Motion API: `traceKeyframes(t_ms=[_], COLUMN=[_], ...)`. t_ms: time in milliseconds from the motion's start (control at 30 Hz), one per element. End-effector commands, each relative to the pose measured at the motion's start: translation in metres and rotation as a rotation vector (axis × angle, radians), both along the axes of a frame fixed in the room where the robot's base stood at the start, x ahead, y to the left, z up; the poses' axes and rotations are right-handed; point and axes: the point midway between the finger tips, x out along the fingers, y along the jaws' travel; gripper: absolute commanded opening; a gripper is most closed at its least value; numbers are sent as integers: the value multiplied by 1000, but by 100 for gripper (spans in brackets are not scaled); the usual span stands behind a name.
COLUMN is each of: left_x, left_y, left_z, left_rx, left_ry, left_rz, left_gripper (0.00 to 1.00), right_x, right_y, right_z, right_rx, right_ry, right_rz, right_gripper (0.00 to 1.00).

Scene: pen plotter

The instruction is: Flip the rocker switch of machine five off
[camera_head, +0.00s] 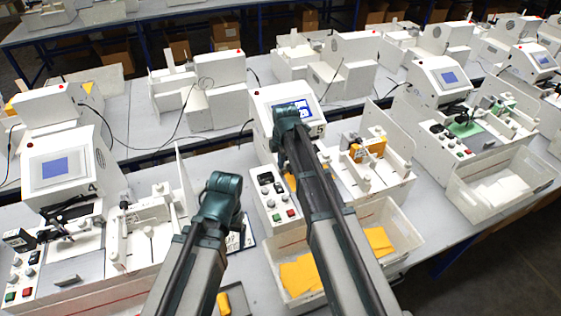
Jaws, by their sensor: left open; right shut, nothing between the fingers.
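Machine five (259,110), a white plotter marked 5, stands in the middle of the bench with its blue screen (303,104) lit. Its front control panel (258,196) carries dark switches, knobs, a green button (276,217) and a red button (291,213). A dark switch (265,178) shows near the panel's top; its rocker position is too small to read. My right gripper (288,116) is shut and empty, covering part of the screen. My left gripper (224,182) is open and empty, left of the panel. My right arm hides part of the machine's bed.
Machine four (62,165) stands on the left, with its own panel and screen. A clear bin (405,232) with yellow sheets is in front of machine five. Another machine (440,80) and a bin (540,170) of white sheets stand to the right.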

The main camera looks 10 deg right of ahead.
Motion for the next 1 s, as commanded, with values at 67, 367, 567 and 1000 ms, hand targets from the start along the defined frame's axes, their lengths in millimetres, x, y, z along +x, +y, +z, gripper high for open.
traceKeyframes(t_ms=[67, 367, 567, 1000], left_x=[0, 0, 0, 0], left_y=[0, 0, 0, 0], left_z=[-1, 2, 1, -17], left_rx=[0, 0, 0, 0], left_ry=[0, 0, 0, -1], left_rz=[0, 0, 0, 1], left_gripper=[78, 78, 78, 78], right_x=[0, 15, 15, 17], right_y=[0, 0, 0, 0], right_z=[-1, 2, 1, -17], right_rx=[0, 0, 0, 0], right_ry=[0, -1, -1, -1], right_rz=[0, 0, 0, 0], right_gripper=[0, 0, 0, 0])
